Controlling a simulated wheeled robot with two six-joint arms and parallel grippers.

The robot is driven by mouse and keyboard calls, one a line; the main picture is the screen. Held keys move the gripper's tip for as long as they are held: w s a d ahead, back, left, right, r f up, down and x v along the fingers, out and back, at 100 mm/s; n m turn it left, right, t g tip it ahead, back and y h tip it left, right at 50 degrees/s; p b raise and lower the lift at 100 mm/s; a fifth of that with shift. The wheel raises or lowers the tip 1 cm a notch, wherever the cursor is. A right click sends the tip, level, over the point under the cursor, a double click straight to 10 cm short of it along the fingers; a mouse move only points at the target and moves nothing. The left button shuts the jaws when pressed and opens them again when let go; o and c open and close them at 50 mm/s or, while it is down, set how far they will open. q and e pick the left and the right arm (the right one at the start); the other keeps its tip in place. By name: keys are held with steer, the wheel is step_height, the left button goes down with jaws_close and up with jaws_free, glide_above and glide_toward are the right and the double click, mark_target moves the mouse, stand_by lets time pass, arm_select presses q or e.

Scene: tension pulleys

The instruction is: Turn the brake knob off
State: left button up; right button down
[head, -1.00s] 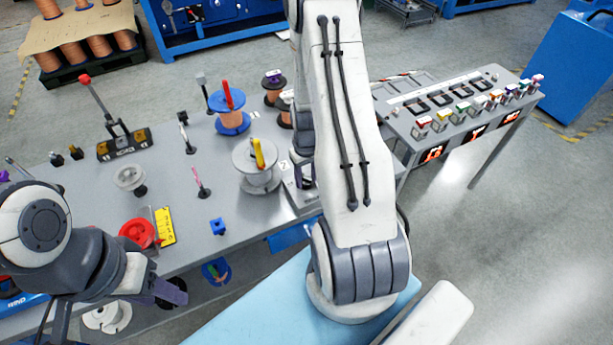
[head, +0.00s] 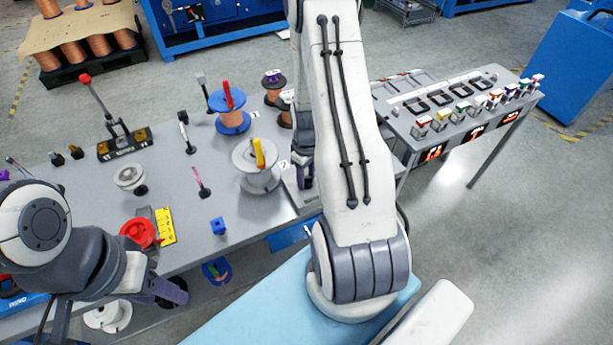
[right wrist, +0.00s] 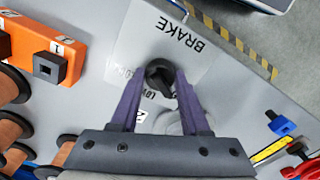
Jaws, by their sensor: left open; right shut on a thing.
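The brake knob (right wrist: 159,73) is black and round with a raised grip bar. It sits on a pale plate (right wrist: 133,45) printed BRAKE, with LOW beside the knob; the other position marks are partly hidden. My right gripper (right wrist: 161,82) is shut on the knob, one purple finger on each side. In the head view the right gripper (head: 304,178) is at the workbench's right end, partly hidden by my arm, and the knob cannot be made out. My left gripper (head: 172,292) is open and empty at the bench's front edge, lower left.
On the workbench (head: 190,235), a grey spool (head: 256,180) and a blue-flanged spool (head: 230,122) stand left of the right gripper. A small blue block (head: 218,226), a red reel (head: 138,233) and a yellow label (head: 165,226) lie toward the front.

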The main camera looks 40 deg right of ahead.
mark_target(307, 177)
steer(key=shift+c, duration=1.9)
jaws_free()
steer(key=shift+r, duration=0.1)
step_height(307, 177, up, 10)
steer(key=shift+r, duration=0.2)
